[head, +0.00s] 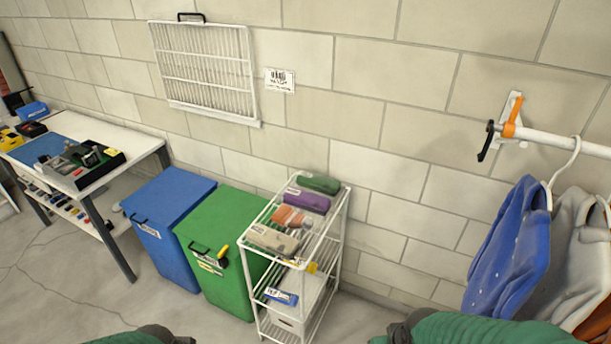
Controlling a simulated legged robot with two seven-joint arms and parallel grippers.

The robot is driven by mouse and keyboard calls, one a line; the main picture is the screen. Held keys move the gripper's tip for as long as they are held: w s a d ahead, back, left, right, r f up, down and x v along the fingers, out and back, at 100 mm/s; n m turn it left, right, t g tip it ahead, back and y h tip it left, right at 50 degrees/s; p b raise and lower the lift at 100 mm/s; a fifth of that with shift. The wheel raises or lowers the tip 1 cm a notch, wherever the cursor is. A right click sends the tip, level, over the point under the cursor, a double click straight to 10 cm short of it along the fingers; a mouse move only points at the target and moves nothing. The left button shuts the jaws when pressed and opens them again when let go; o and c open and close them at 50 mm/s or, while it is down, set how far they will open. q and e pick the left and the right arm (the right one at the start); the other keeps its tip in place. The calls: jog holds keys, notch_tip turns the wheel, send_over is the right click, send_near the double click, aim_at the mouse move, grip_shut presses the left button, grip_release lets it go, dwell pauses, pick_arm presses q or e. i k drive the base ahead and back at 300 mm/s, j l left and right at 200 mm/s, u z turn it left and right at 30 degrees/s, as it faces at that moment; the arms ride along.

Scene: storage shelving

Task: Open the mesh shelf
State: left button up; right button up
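The mesh shelf (205,70) is a white wire panel on the block wall at the upper left of the head view. It lies upright and nearly flat against the wall. A black handle (191,17) sits at its top edge, and a white ledge runs along its bottom edge. Only green and dark parts of my two arms show at the bottom edge of the view, far below the shelf. Neither of my grippers is in view, so their state is hidden.
Below stand a blue bin (166,215), a green bin (222,235) and a white wire rack (342,210) holding several cases. A white table (135,142) with tools is at left. Clothes (515,245) hang from a rail (560,143) at right. The wall around the mesh shelf is mostly clear.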

aim_at(178, 22)
jog(key=i+j+u, duration=0.25)
jog(key=i+j, duration=0.6)
